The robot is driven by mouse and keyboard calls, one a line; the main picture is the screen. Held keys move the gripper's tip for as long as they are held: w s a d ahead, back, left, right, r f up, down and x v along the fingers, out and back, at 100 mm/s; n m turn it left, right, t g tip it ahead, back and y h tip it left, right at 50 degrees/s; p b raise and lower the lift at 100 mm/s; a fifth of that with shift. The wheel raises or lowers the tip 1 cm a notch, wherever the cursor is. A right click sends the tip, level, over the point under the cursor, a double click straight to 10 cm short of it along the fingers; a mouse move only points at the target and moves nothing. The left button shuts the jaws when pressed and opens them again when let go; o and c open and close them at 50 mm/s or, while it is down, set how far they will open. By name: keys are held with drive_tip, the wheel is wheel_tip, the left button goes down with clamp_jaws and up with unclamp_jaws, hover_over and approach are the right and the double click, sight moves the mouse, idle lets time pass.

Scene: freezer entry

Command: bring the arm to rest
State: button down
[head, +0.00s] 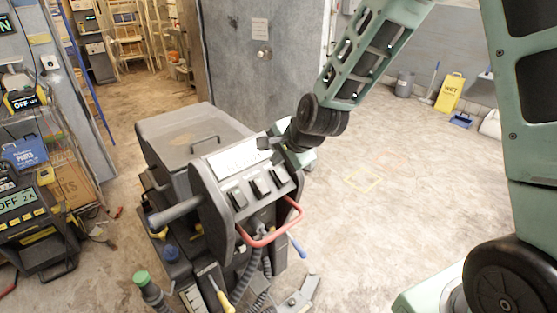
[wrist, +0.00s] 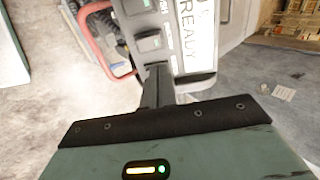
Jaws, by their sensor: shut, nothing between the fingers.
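My green arm reaches down from the upper right in the head view. My gripper (head: 264,143) is at the upper right of the control panel of a grey floor machine (head: 183,134). In the wrist view my gripper (wrist: 157,70) is shut and empty, its dark fingers over the panel beside a white label (wrist: 199,35) reading READY. I cannot tell whether the fingertips touch the panel. The panel has several dark rocker switches (head: 259,187) and a red handle (head: 279,231) below them.
A closed grey door (head: 237,60) stands behind the machine. Shelving and battery-like units (head: 30,215) are at the left. Hoses and a green-capped tube (head: 141,279) are at the machine's front. A yellow wet-floor sign (head: 449,92) stands at the back right. The floor right of the machine is largely clear.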

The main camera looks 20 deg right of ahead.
drive_tip(key=shift+s+r, duration=0.1)
drive_tip(key=shift+r, duration=0.1)
idle(0.4)
drive_tip(key=s+a+f+n+g+b, duration=0.1)
drive_tip(key=s+a+n+g+b, duration=0.15)
drive_tip(key=s+a+n, duration=0.45)
drive_tip(key=s+a+n+g+b, duration=0.25)
drive_tip(key=s+n, duration=0.25)
drive_tip(key=s, duration=0.4)
drive_tip(key=s+d+n+g+h+b, duration=0.1)
drive_tip(key=s+d+n+g+b, duration=0.1)
drive_tip(key=s+n, duration=0.8)
drive_tip(key=s, duration=0.4)
drive_tip(key=shift+s+h+b, duration=0.2)
drive_tip(key=shift+h+b, duration=0.1)
drive_tip(key=shift+b, duration=0.1)
drive_tip(key=shift+w+f, duration=0.1)
